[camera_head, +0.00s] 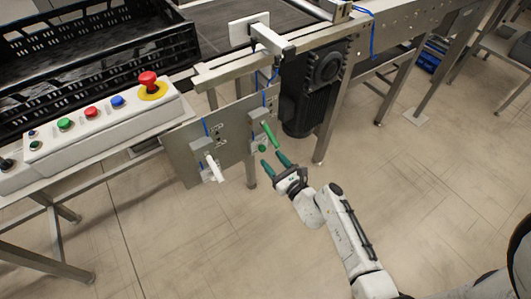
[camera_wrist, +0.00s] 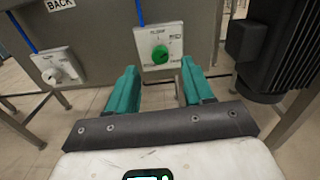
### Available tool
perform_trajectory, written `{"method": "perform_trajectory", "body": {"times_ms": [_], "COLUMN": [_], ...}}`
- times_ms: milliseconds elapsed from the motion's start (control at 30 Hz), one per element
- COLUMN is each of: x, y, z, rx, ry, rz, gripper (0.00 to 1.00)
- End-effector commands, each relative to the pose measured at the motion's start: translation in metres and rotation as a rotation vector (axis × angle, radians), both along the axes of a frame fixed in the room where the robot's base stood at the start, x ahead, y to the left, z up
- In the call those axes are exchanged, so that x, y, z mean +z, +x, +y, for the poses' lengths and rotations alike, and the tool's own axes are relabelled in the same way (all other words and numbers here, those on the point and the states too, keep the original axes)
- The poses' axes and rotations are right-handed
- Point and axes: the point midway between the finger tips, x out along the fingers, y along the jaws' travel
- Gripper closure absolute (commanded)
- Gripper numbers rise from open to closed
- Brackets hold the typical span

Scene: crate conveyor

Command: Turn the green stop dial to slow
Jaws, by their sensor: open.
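In the wrist view, the dial's round green face (camera_wrist: 160,54) sits on a white plate (camera_wrist: 146,41) with small lettering that I cannot read surely. My gripper (camera_head: 272,159) is open and empty, just below and in front of the dial in the head view. In the wrist view, its two green fingers (camera_wrist: 159,68) stand apart, one on each side of and below the dial; they appear not to touch it.
A white knob (camera_head: 214,168) juts out on the panel's left, below a "BACK" label (camera_wrist: 58,4) in the wrist view. A black motor (camera_head: 306,95) hangs close right of the dial. A button box (camera_head: 100,122) with a red mushroom button and a black crate (camera_head: 158,62) are upper left.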

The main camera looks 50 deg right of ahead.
Motion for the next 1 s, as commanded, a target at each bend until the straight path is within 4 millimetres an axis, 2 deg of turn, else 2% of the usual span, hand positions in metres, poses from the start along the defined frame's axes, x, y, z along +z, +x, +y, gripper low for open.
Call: {"method": "perform_trajectory", "body": {"times_ms": [100, 300, 667, 1000], "x": [0.0, -0.001, 0.0, 0.0], "y": [0.02, 0.039, 0.044, 0.044], "z": [-0.006, -0.011, -0.012, -0.012], "rx": [0.001, 0.002, 0.002, 0.001], "ry": [-0.001, -0.002, -0.002, -0.002], "rz": [-0.001, 0.001, 0.001, 0.001], "gripper": [0.48, 0.48, 0.48, 0.79]}}
